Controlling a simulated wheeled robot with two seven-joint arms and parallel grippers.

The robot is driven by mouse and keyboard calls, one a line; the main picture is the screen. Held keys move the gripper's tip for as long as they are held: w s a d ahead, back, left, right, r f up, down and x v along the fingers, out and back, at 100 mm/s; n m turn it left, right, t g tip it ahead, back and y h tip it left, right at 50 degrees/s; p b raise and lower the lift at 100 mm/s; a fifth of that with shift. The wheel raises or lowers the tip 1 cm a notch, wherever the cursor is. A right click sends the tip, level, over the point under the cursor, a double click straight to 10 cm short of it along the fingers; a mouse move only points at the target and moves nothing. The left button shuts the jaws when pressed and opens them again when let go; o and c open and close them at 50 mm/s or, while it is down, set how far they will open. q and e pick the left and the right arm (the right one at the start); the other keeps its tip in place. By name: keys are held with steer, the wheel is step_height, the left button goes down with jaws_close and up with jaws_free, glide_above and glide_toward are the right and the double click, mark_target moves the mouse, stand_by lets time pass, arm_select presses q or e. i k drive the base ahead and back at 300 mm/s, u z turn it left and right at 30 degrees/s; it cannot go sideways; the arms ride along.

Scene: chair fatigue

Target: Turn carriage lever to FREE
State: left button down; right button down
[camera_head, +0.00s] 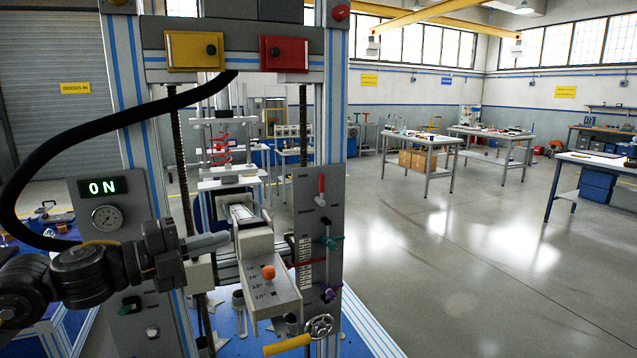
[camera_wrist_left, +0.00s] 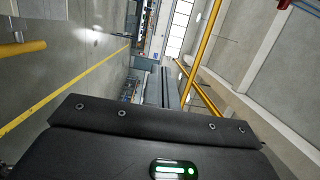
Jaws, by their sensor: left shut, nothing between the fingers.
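The test machine's right panel (camera_head: 310,225) carries a red-handled lever (camera_head: 321,188) pointing up, a teal lever (camera_head: 329,241) below it, and a purple knob (camera_head: 330,292) lower down. I cannot read a FREE marking, so I cannot tell which is the carriage lever. A pale block with an angle scale (camera_head: 268,295) and an orange knob (camera_head: 268,272) stands left of them. My left gripper (camera_head: 218,241) is shut and empty, left of this block and apart from the levers. Its fingers do not show in the left wrist view. My right gripper is out of view.
A black hose (camera_head: 90,130) arches over my left arm. The left panel has an ON display (camera_head: 103,187) and a round gauge (camera_head: 107,218). A handwheel (camera_head: 319,325) and yellow handle (camera_head: 288,345) sit low in front. The floor (camera_head: 450,260) to the right is clear.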

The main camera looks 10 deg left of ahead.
mark_target(322, 188)
steer(key=i, duration=0.85)
steer(key=u, duration=0.05)
